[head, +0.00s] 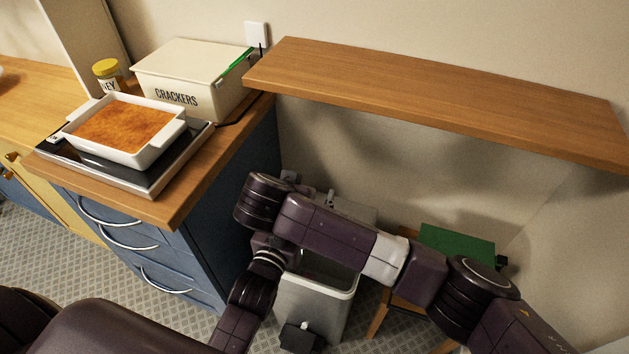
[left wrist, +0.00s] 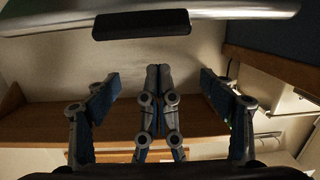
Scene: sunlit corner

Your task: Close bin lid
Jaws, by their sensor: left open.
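A grey bin (head: 318,308) stands on the floor right of the blue cabinet, its mouth partly hidden by my arm. Its lid (head: 352,208) appears raised at the back, mostly hidden by my arm. In the left wrist view, a grey curved edge with a black block (left wrist: 142,24) crosses the top; it looks like the lid's edge. My left gripper (left wrist: 158,85) has its fingers spread, with nothing between them, a little apart from that edge. In the head view only small grey parts of the gripper show behind my arm. My right gripper is not seen.
A wooden shelf (head: 430,90) hangs over the bin area. The blue cabinet (head: 215,245) borders it on the left, with a baking dish (head: 155,150) and crackers box (head: 190,75) on top. A green-topped piece of furniture (head: 457,243) stands on the right.

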